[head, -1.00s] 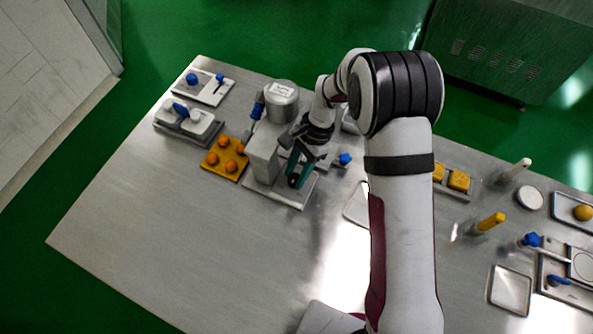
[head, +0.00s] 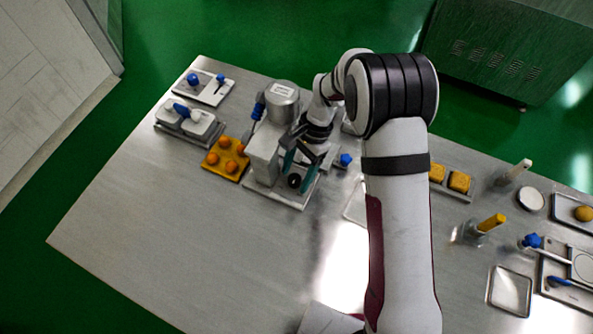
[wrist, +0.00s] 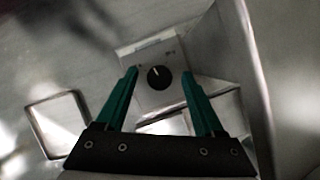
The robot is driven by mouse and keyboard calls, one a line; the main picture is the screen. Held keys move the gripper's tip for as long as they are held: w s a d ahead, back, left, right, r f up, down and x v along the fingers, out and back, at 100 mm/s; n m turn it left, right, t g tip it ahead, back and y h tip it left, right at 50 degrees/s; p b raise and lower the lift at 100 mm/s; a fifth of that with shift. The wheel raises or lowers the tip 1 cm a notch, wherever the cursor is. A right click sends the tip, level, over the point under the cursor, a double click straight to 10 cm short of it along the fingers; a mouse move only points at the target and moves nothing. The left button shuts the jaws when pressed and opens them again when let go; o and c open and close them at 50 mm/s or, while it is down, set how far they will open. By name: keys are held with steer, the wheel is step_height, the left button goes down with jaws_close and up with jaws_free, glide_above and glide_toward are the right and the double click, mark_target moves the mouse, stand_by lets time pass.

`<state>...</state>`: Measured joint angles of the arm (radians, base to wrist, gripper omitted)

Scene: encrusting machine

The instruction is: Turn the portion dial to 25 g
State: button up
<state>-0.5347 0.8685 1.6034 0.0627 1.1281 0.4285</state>
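The portion dial (wrist: 159,77) is a round black knob with a white pointer line, on a pale plate of the encrusting machine (head: 263,158). In the wrist view its pointer points up and slightly left; the scale marks are too blurred to read. The dial also shows in the head view (head: 294,181). My gripper (wrist: 159,72) is open, with one green finger on each side of the dial and gaps to both. In the head view my gripper (head: 297,174) is at the machine's front right.
An orange tray (head: 211,168) with several orange balls lies left of the machine. A blue knob (head: 346,159) is close on the right. A metal tray (wrist: 62,122) shows at the left in the wrist view. The table's front left is clear.

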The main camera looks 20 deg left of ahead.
steer(key=v, duration=1.5)
steer(key=shift+r, duration=0.4)
steer(key=s+d+m+t+y, duration=0.2)
steer(key=d+m, duration=0.1)
steer(key=m, duration=0.1)
steer(key=x, duration=1.6)
steer(key=shift+s+d, duration=0.2)
jaws_close()
